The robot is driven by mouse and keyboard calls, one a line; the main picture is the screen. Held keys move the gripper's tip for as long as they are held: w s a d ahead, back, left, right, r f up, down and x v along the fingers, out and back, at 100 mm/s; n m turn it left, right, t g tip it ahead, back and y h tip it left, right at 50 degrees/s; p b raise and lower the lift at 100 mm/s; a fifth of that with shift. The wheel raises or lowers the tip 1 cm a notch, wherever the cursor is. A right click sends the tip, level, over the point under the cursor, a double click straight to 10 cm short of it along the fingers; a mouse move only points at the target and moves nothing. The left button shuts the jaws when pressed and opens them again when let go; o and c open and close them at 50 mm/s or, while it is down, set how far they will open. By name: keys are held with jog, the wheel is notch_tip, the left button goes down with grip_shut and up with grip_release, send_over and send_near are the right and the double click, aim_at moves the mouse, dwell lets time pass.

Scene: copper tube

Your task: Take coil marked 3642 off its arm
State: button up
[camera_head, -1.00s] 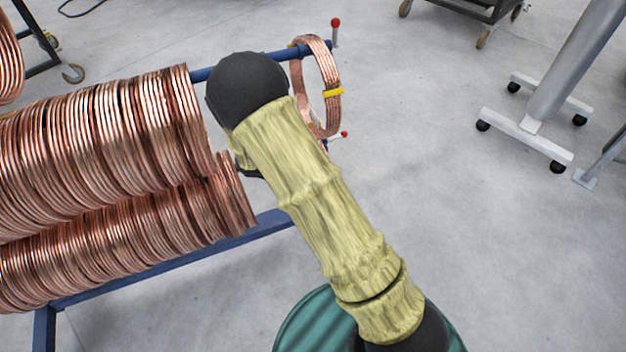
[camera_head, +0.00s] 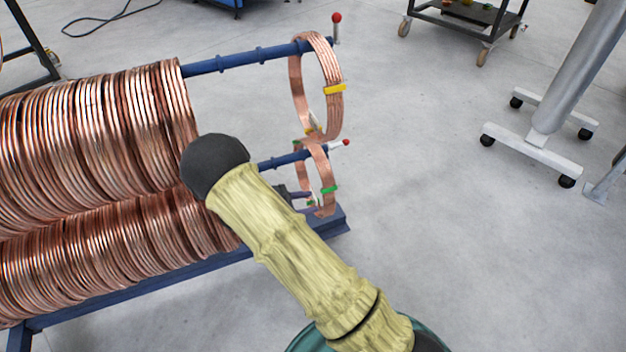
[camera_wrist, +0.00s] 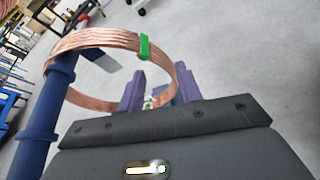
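A copper coil with green tape (camera_head: 329,189) hangs on the lower blue arm (camera_head: 285,160) of the rack. It also shows in the wrist view (camera_wrist: 95,40), hanging on the blue arm at left. My gripper (camera_wrist: 159,70) has its two purple fingers apart, at the right side of this coil's ring, and part of the band shows between them. In the head view my gripper (camera_head: 302,201) is partly hidden beside the same coil. A second coil with yellow tape (camera_head: 335,105) hangs on the upper arm (camera_head: 240,60). No number is readable on either coil.
Thick rows of copper coils (camera_head: 90,140) fill the left of the rack. A dark trolley (camera_head: 465,22) and a grey stand (camera_head: 530,147) are at right. The floor between is clear.

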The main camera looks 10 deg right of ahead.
jog(key=b, duration=0.2)
send_near(326, 209)
notch_tip(326, 209, down, 3)
jog(key=w+d, duration=0.1)
jog(key=d, duration=0.2)
jog(key=shift+w+b+x, duration=0.25)
jog(key=shift+b+x, duration=0.15)
jog(key=shift+x, duration=0.7)
jog(key=shift+a, duration=0.1)
jog(key=b+x, duration=0.2)
jog(key=x, duration=0.2)
jog(key=shift+f, duration=0.1)
jog(key=shift+w+d, duration=0.1)
jog(key=shift+d, duration=0.35)
